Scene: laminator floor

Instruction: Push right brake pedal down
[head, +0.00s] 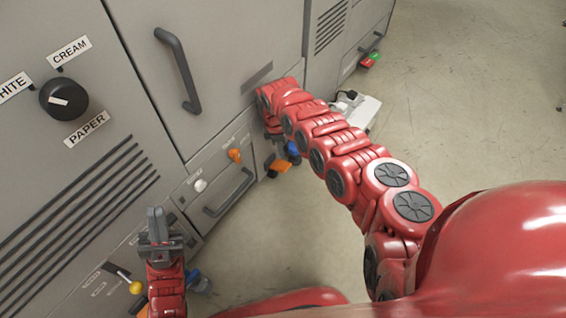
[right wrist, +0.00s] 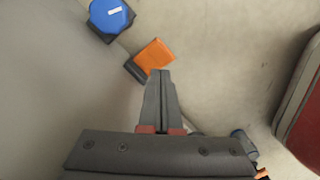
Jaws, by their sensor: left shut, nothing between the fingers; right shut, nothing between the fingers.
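The right brake pedal is an orange plate (head: 283,166) low by the machine's foot, beside a blue-capped caster (head: 293,149). In the right wrist view the pedal (right wrist: 155,54) shows on a dark lever, with the blue cap (right wrist: 110,14) up and left of it. My right gripper (right wrist: 160,73) is shut and empty; its fingertips appear right at the pedal's near edge. I cannot tell whether they touch it. In the head view that gripper is mostly hidden by my red right arm. My left gripper (head: 157,212) is shut and empty, in front of the panel at lower left.
The grey machine (head: 220,60) fills the left, with a door handle (head: 180,70), a black dial (head: 63,99) and a drawer (head: 228,192). Another orange piece (head: 141,306) and blue cap (head: 200,282) sit near my left gripper. A white box (head: 362,112) stands beyond my right arm. Floor at right is clear.

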